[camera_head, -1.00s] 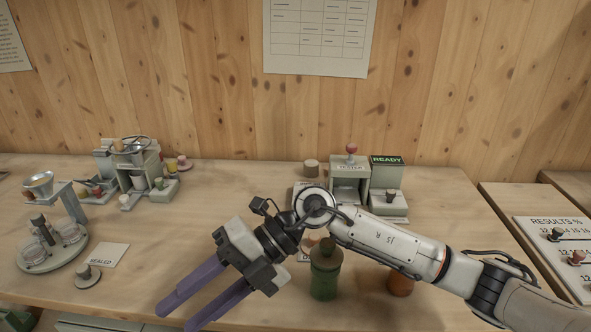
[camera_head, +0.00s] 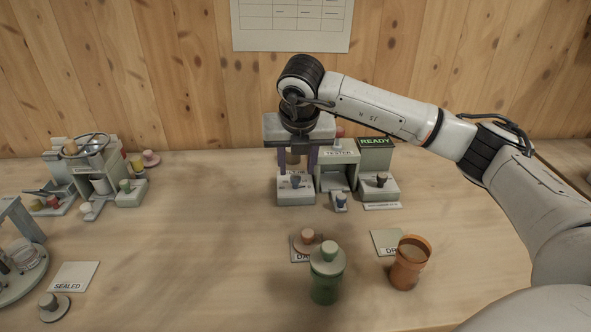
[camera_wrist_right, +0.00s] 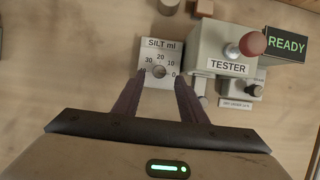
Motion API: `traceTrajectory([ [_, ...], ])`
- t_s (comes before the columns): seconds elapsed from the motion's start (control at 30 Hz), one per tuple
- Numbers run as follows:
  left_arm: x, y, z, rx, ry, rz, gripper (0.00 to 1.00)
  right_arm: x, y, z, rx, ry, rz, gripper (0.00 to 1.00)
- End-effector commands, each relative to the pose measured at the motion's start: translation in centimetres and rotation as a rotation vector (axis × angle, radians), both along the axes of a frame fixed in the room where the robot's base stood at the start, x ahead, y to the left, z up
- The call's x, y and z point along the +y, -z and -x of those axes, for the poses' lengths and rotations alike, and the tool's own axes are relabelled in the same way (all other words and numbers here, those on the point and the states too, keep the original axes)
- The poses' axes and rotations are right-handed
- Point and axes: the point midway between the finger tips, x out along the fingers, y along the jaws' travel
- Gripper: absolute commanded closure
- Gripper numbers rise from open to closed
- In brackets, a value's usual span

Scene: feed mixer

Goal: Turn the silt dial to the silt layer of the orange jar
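The silt dial (camera_head: 295,181) is a small dark knob on a pale block at the back of the table. In the right wrist view its plate (camera_wrist_right: 152,48) reads SILT ml, with numbers around the knob (camera_wrist_right: 158,71); the pointer is too small to read. My right gripper (camera_head: 297,162) points down over the dial, its purple fingers open and apart on either side of the knob. I cannot tell whether they touch it. The orange jar (camera_head: 407,268) stands open at the front right; its layers cannot be made out. My left gripper is out of view.
The tester (camera_head: 338,155) with its red knob and the READY box (camera_head: 376,157) stand close right of the dial. A green jar (camera_head: 325,283) stands in front, near an orange-knobbed lid (camera_head: 307,239).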

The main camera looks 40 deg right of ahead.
Motion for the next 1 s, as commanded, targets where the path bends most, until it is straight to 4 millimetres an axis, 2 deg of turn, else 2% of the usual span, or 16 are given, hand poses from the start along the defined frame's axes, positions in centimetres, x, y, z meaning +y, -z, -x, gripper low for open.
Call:
traceTrajectory([
  [0.1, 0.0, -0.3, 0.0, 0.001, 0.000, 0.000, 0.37, -0.3, 1.6, -0.5, 0.003, 0.000, -0.002, 0.62],
  [0.23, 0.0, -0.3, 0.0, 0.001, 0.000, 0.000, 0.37, -0.5, 2.8, -1.0, 0.001, -0.001, -0.001, 0.62],
  [0.57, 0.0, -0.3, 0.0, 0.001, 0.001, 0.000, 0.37, -0.6, 3.2, -1.1, 0.000, -0.003, -0.001, 0.62],
  [0.67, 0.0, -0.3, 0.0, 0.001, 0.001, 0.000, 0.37, -0.6, 3.2, -1.1, 0.000, -0.003, -0.001, 0.75],
  [0.8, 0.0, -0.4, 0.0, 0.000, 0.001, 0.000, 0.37, -0.6, 3.2, -1.1, 0.000, -0.003, -0.002, 0.99],
  [1.0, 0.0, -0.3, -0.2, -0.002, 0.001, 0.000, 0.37, -0.6, 3.2, -1.1, 0.000, -0.011, -0.002, 1.00],
])
